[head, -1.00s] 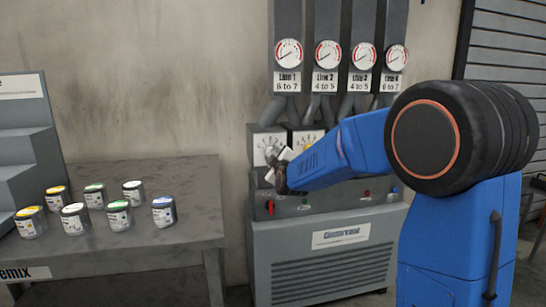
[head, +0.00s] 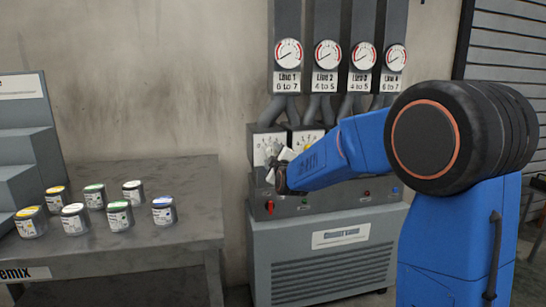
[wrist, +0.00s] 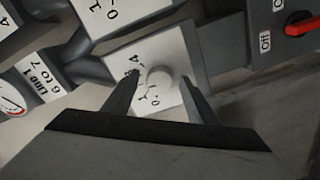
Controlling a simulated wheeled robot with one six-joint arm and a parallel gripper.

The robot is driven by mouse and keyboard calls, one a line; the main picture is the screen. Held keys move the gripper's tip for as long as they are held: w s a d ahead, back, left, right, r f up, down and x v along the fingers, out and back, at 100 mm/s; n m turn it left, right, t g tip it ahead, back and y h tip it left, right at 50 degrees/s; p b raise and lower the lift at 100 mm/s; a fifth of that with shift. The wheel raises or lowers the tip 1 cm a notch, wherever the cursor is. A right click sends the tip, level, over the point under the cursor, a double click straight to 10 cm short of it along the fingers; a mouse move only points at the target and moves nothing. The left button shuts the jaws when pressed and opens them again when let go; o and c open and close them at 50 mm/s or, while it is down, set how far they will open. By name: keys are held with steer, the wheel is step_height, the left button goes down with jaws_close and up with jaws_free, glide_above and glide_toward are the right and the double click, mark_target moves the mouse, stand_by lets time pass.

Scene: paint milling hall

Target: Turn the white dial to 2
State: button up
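The white dial (wrist: 160,82) is a round knob on a white plate with numbers around it, in the wrist view. 0, 1, 3 and 4 show near its edge; I cannot make out its pointer. My gripper (wrist: 163,80) is open, with one finger on each side of the knob and a gap to it on both sides. In the head view my gripper (head: 280,168) is at the left front of the grey machine, and it hides the knob. Part of the white plate (head: 262,148) shows behind it.
A red switch (head: 269,206) sits below on the machine (head: 325,270). Line gauges (head: 288,53) hang above. A table (head: 190,205) with several paint cans stands to the left.

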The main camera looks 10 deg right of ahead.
steer(key=shift+s, duration=0.1)
steer(key=s, duration=1.7)
steer(key=shift+s, duration=0.1)
steer(key=s+d+f+m+g, duration=0.2)
steer(key=s+f+m+g, duration=0.2)
steer(key=s, duration=0.9)
steer(key=s+d+f+m+g, duration=0.2)
steer(key=s+f+m+g, duration=0.2)
steer(key=s, duration=0.9)
steer(key=s+d+f+m+g, duration=0.2)
steer(key=s+f+m+g, duration=0.2)
steer(key=s+f, duration=0.4)
steer(key=s+g, duration=0.1)
steer(key=s, duration=0.4)
steer(key=shift+d+f, duration=0.3)
steer(key=shift+w, duration=0.15)
